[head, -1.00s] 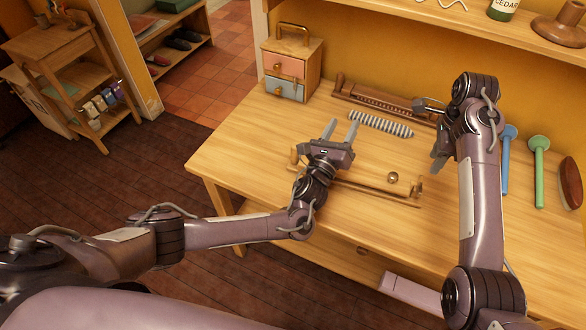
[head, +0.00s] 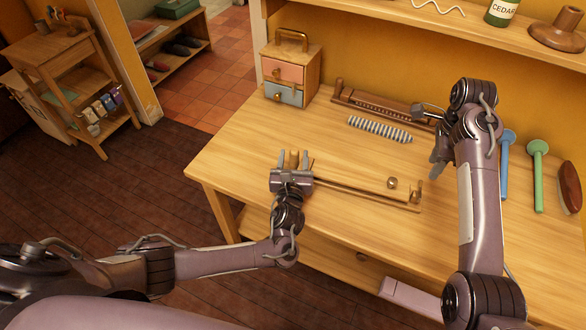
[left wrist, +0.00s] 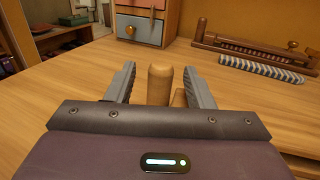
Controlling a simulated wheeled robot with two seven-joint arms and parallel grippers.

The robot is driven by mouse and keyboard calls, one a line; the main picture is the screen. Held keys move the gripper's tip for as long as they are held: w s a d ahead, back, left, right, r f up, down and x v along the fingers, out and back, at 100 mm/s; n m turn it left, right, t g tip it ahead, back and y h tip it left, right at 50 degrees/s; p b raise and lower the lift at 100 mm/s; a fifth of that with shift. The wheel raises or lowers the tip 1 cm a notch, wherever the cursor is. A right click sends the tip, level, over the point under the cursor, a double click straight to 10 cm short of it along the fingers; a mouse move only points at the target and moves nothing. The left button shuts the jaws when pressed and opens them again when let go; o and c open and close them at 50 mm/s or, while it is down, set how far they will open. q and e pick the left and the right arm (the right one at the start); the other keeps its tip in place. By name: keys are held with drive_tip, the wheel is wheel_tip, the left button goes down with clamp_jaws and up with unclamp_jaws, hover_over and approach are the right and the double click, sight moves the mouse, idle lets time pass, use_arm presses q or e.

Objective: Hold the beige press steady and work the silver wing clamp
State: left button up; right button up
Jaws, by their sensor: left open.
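The beige press (head: 350,183) lies along the front of the table as a long low wooden bar. A rounded wooden post (head: 294,159) stands at its left end. My left gripper (head: 296,162) is open, with one finger on each side of this post; in the left wrist view the post (left wrist: 160,85) stands between the fingers, apart from both. A small round knob (head: 391,183) and an upright brass-toned fitting (head: 417,190) are at the press's right end. I cannot make out a clearly silver wing clamp. My right gripper (head: 437,130) hangs over the table's back right; its jaw opening is unclear.
A darker wooden press (head: 375,104) and a striped roll (head: 380,129) lie behind. A small drawer box (head: 290,75) stands at the back left. Blue (head: 506,165) and green (head: 538,175) tools and a brush (head: 569,187) lie at the right. The front left tabletop is clear.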

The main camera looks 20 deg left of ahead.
use_arm(q)
drive_tip(key=shift+x, duration=1)
clamp_jaws()
use_arm(e)
drive_tip(key=shift+c, duration=0.7)
